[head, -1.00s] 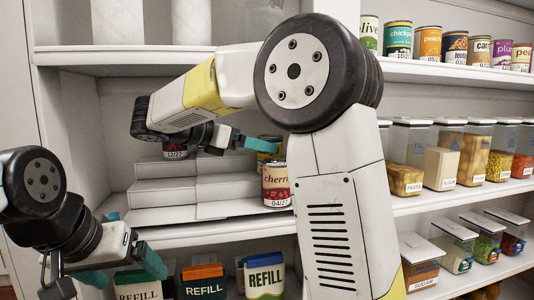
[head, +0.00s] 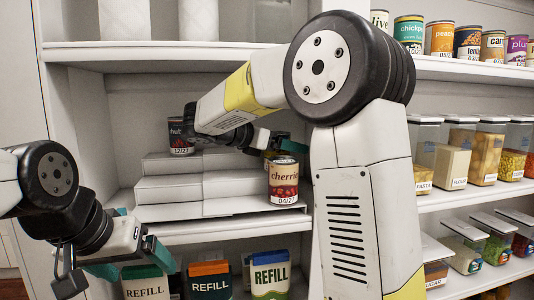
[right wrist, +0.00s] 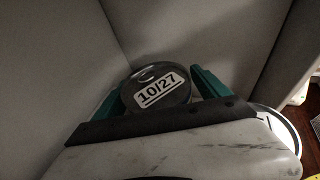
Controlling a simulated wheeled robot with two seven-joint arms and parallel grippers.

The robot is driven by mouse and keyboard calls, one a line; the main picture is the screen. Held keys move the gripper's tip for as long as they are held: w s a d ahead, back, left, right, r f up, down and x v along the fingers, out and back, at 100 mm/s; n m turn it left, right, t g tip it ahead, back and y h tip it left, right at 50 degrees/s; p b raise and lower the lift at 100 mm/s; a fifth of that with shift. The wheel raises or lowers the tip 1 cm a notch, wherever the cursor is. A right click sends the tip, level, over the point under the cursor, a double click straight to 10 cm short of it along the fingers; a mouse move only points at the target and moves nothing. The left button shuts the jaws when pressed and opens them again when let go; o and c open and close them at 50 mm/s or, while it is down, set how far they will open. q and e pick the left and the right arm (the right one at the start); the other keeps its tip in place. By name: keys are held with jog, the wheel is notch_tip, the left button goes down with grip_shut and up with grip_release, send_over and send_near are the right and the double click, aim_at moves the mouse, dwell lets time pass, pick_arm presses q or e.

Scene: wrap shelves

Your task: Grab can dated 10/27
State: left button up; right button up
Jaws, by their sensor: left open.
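The can dated 10/27 (right wrist: 158,88) shows from above in the right wrist view, its grey lid and white date label between my right gripper's teal fingers (right wrist: 160,88). The fingers stand on both sides of it and look open; contact is not clear. In the head view my right gripper (head: 279,141) is over the back right of the stepped shelf, behind the cherries can (head: 284,180). A yellowish can there (head: 268,158) is mostly hidden. My left gripper (head: 128,262) is open and empty at the lower left, in front of the bottom shelf.
Refill packs (head: 270,275) stand below. Cans and clear food boxes (head: 487,158) fill the shelves at right. Grey panels enclose the right gripper in its wrist view.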

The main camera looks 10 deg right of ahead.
jog(key=c, duration=1.7)
jog(key=shift+o, duration=0.2)
jog(key=shift+r, duration=0.15)
